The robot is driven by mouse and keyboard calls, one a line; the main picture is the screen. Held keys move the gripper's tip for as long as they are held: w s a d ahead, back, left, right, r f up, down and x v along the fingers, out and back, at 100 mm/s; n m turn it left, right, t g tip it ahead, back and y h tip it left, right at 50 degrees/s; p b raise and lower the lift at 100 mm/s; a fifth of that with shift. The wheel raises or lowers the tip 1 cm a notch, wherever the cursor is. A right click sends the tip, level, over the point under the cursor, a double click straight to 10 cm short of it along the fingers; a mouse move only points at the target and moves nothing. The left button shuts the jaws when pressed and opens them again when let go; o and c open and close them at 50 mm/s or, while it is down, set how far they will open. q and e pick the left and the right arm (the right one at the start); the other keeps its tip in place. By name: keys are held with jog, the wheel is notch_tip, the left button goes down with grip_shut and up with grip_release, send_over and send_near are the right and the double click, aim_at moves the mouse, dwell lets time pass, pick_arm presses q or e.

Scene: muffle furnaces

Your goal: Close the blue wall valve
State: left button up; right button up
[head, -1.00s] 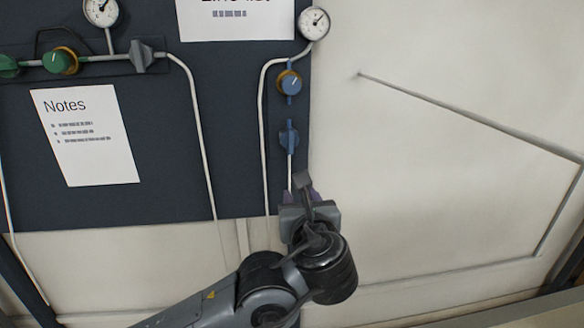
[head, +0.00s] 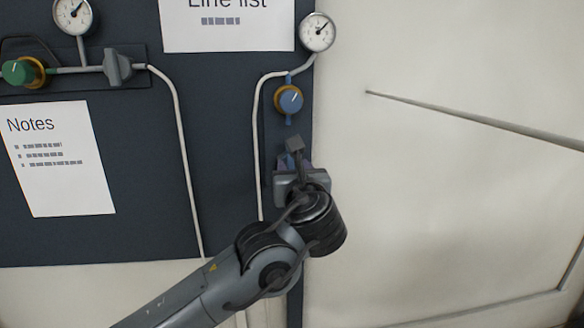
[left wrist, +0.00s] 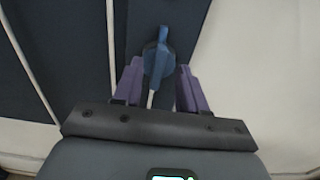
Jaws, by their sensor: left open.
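The blue wall valve (left wrist: 157,55) shows in the left wrist view with its lever roughly upright, tilted slightly to the right at the top. A thin white pipe runs down below it. My left gripper (left wrist: 159,70) is open, and its two purple fingers point toward the valve, one on each side of it in the picture. I cannot tell whether they touch it. My right gripper is not in view.
A pressure gauge (head: 318,32) is above the blue knob. At the left are a green knob (head: 20,72), a grey valve (head: 118,67), another gauge (head: 73,14) and a Notes sheet (head: 60,165). The pale wall (head: 430,190) at the right is clear.

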aim_at(291, 162)
pick_arm(q)
jog(key=shift+w+a, duration=0.15)
jog(key=shift+w, duration=0.65)
jog(key=shift+w+a, duration=0.1)
jog(key=shift+w, duration=0.65)
grip_shut()
